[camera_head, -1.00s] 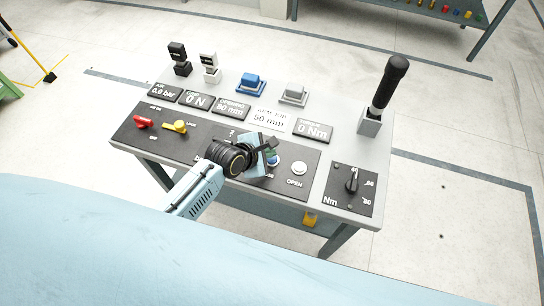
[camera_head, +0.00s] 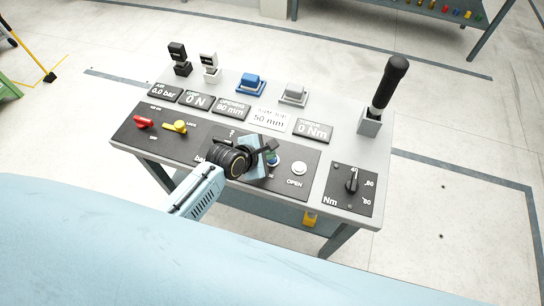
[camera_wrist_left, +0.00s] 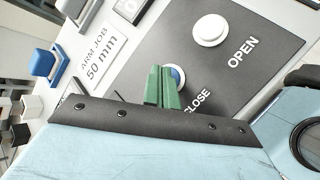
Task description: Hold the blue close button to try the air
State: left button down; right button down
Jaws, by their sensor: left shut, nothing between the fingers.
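The blue close button (camera_wrist_left: 178,75) sits in a white ring on the dark panel beside the CLOSE label. In the wrist view the shut green fingertips of my left gripper (camera_wrist_left: 163,88) cover most of it, leaving a blue edge visible. In the head view the left gripper (camera_head: 268,156) is over the panel at the button, with a little blue (camera_head: 273,159) showing beside it. I cannot tell whether the tips touch or press the button. The air display (camera_head: 164,91) reads 0.0 bar. My right gripper is not in view.
The white OPEN button (camera_head: 299,168) is just right of the close button. A torque dial (camera_head: 352,185) and a black-handled tool in a holder (camera_head: 388,90) stand at the right. A red lever (camera_head: 144,122) and yellow lever (camera_head: 176,126) are at the left.

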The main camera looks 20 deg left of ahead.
aim_at(269, 161)
pick_arm(q)
jog(key=shift+f, duration=0.55)
dwell(1.9)
jog(key=shift+r+p, duration=1)
jog(key=shift+p, duration=0.05)
notch_tip(269, 161, up, 5)
jog(key=p, duration=0.6)
jog(key=shift+r, duration=0.1)
